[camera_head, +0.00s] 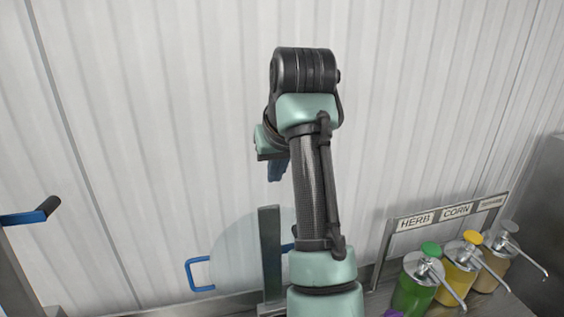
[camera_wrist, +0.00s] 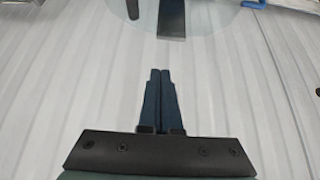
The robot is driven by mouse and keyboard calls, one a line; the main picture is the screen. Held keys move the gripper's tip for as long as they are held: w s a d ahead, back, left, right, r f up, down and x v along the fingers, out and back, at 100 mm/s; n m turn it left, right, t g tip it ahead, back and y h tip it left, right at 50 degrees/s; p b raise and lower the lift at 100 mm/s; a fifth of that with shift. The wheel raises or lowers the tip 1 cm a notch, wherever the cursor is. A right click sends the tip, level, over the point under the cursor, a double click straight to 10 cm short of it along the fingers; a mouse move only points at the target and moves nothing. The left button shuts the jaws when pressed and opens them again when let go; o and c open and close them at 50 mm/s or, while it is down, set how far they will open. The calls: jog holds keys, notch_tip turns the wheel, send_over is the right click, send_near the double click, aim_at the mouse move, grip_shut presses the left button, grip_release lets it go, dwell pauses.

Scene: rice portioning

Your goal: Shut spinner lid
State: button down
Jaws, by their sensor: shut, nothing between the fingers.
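The spinner lid (camera_head: 230,248) is a clear round disc with a blue handle (camera_head: 200,274) at its left edge. It appears to stand upright in front of the wall, behind a dark post (camera_head: 269,250). My arm hides part of its right side. The lid also shows at the top of the wrist view (camera_wrist: 205,20), cut off by the frame, with the post across it. My gripper (camera_head: 275,172) is above the lid in the head view. In the wrist view its blue fingers (camera_wrist: 160,72) are together and empty, apart from the lid. The spinner's body is not clearly seen.
At the right, green, yellow and tan pump bottles (camera_head: 416,285) stand by a labelled rack (camera_head: 447,213). A blue bar with a black end (camera_head: 30,214) juts in from the left. The pale ribbed wall (camera_head: 150,120) is close behind my arm.

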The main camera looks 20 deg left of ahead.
jog(key=shift+w+f+p, duration=0.15)
jog(key=shift+f+p, duration=2.8)
jog(key=shift+p, duration=0.15)
jog(key=shift+f, duration=0.1)
